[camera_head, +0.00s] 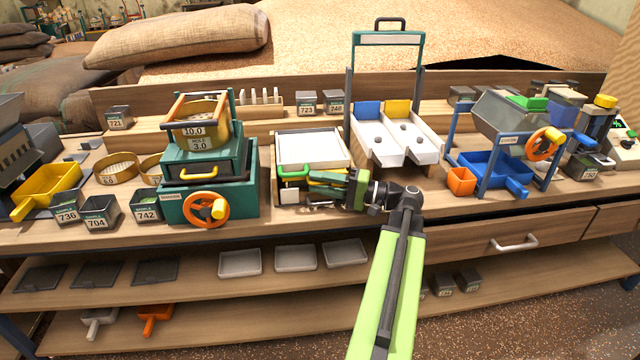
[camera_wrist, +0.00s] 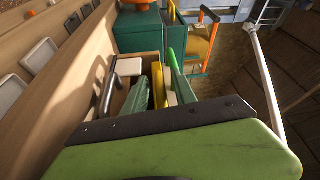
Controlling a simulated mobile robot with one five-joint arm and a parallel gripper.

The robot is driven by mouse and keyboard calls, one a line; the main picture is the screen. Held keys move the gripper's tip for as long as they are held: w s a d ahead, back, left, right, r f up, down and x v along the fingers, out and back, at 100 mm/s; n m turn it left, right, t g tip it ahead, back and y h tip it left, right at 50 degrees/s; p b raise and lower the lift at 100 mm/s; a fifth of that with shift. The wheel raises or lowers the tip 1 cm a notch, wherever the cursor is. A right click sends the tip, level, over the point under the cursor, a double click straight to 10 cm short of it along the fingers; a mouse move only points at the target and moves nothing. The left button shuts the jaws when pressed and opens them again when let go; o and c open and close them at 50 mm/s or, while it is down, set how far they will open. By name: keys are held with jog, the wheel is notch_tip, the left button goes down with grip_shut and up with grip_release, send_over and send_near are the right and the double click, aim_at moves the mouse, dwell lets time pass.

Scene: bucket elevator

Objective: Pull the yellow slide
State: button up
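A yellow slide (camera_head: 331,173) sits at the front right of a white-topped wooden box on the bench, beside a green slide (camera_head: 293,171). My gripper (camera_head: 318,180) is at the box front, its green fingers partly covering the yellow slide. In the wrist view, a yellow piece (camera_wrist: 158,84) shows between my two green fingers (camera_wrist: 160,80), which stand apart. I cannot make out whether either finger touches it. The green slide's edge also shows there (camera_wrist: 173,60). Much of the yellow slide is hidden by my fingers.
The teal sieve machine (camera_head: 210,180) with an orange wheel stands close on the left. A two-chute stand (camera_head: 390,140) with blue and yellow gates stands to the right, behind my wrist. A drawer (camera_head: 510,235) and a shelf of trays (camera_head: 295,258) lie below the bench.

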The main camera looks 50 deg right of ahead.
jog(key=shift+s+d, duration=0.3)
jog(key=shift+d, duration=0.05)
grip_shut()
jog(key=shift+d, duration=0.2)
dwell(0.7)
